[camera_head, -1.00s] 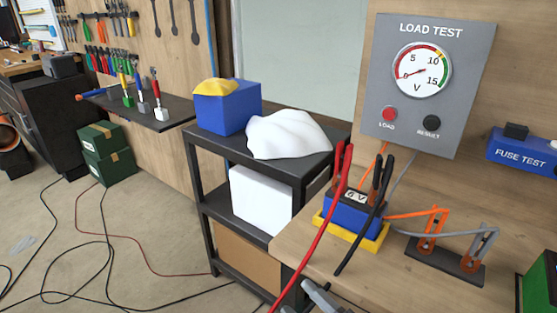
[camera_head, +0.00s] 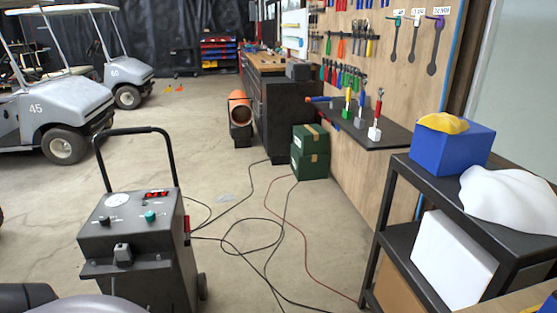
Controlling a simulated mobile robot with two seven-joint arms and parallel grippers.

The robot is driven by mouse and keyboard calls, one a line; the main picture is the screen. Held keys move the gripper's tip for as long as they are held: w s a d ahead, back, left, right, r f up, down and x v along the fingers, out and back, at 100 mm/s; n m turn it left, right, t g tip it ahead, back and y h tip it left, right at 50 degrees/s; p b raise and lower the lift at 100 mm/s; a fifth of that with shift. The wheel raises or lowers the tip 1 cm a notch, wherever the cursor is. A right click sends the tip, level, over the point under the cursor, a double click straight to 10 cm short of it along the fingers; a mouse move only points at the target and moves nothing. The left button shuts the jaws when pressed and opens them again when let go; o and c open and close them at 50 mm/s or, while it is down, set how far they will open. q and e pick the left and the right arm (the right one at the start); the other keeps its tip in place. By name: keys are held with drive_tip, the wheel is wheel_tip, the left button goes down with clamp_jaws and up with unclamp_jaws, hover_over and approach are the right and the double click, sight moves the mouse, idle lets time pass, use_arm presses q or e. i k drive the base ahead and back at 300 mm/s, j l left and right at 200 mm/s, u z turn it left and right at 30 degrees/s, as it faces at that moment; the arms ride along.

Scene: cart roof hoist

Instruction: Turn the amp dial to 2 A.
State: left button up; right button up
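A dark grey wheeled charger (camera_head: 140,238) with a tall black handle stands at the lower left. Its sloped top has a round white gauge (camera_head: 118,200), a red lit display (camera_head: 155,194), a small black knob (camera_head: 104,220) and a green button or knob (camera_head: 150,216). A grey block (camera_head: 123,252) sits on its front ledge. The markings are too small to read, so I cannot tell which control is the amp dial or its setting. Neither of my grippers is in view. Parts of my own body seem to show at the bottom left.
Golf carts (camera_head: 55,112) stand at the left. Black and red cables (camera_head: 265,232) lie across the floor right of the charger. Bare floor (camera_head: 215,150) lies behind the charger.

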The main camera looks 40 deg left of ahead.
sight(150, 216)
drive_tip(key=k+j, duration=0.1)
drive_tip(key=j, duration=0.3)
drive_tip(key=k+j+z, duration=0.1)
drive_tip(key=j, duration=0.3)
drive_tip(key=k+j, duration=0.1)
drive_tip(key=j, duration=0.3)
drive_tip(key=k+j+z, duration=0.1)
drive_tip(key=j, duration=0.3)
drive_tip(key=k+j, duration=0.15)
drive_tip(key=j, duration=0.25)
drive_tip(key=k+j+z, duration=0.2)
drive_tip(key=k+j, duration=0.2)
drive_tip(key=j, duration=0.3)
drive_tip(key=k+j+z, duration=0.2)
drive_tip(key=k+j, duration=0.2)
drive_tip(key=j, duration=0.2)
drive_tip(key=k+j+z, duration=0.2)
drive_tip(key=k+j, duration=0.25)
drive_tip(key=k+j+z, duration=0.1)
drive_tip(key=j, duration=0.3)
drive_tip(key=k+j+z, duration=0.15)
drive_tip(key=j, duration=0.25)
drive_tip(key=k+j+z, duration=0.1)
drive_tip(key=j, duration=0.25)
drive_tip(key=k+j+z, duration=0.1)
drive_tip(key=j, duration=0.3)
